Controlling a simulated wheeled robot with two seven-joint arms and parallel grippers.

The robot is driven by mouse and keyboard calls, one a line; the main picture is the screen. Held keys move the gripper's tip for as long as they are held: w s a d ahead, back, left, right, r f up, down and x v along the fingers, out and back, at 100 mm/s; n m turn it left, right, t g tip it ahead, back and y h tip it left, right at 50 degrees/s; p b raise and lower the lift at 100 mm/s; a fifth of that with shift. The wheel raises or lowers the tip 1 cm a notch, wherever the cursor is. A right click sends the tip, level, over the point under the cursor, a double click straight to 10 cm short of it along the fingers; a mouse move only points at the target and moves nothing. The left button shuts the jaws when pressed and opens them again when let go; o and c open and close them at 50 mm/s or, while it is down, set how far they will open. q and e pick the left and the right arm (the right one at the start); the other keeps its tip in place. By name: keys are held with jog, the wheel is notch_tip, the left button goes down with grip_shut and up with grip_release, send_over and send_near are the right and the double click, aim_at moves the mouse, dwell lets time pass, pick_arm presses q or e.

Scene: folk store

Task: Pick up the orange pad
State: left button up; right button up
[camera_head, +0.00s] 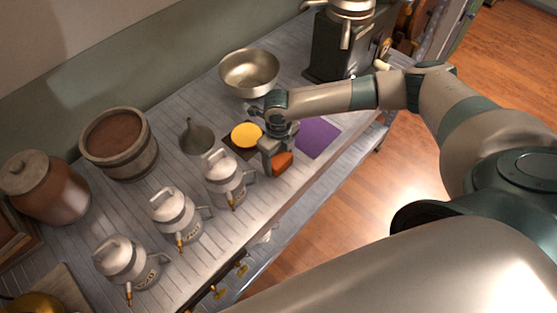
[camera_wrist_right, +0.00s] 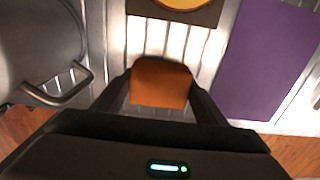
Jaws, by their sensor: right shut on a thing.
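The orange pad (camera_head: 283,162) is a small flat orange piece near the front edge of the counter. My right gripper (camera_head: 273,160) reaches down over it from the right and is shut on it. In the right wrist view the orange pad (camera_wrist_right: 161,83) sits between the two dark fingers (camera_wrist_right: 161,95). I cannot tell whether the pad still touches the counter. My left gripper is not in view.
A purple mat (camera_head: 317,137) lies right of the pad, and a yellow disc (camera_head: 246,135) on a dark square lies behind it. White lidded pots (camera_head: 226,178) stand close on the left. A metal bowl (camera_head: 249,72) and a grinder (camera_head: 340,45) stand farther back.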

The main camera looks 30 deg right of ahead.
aim_at(280, 158)
jog(key=shift+r+b, duration=0.4)
jog(key=shift+r, duration=0.45)
notch_tip(280, 158, up, 2)
jog(key=shift+s+d+r+b, duration=0.1)
jog(key=shift+r+b, duration=0.1)
jog(key=shift+b, duration=0.25)
jog(key=s+d+r+b, duration=0.2)
jog(key=s+d+r, duration=0.4)
jog(key=s, duration=0.3)
jog(key=shift+s+r, duration=0.25)
jog(key=shift+r, duration=0.2)
jog(key=o, duration=0.4)
jog(key=shift+d, duration=0.1)
jog(key=c, duration=0.3)
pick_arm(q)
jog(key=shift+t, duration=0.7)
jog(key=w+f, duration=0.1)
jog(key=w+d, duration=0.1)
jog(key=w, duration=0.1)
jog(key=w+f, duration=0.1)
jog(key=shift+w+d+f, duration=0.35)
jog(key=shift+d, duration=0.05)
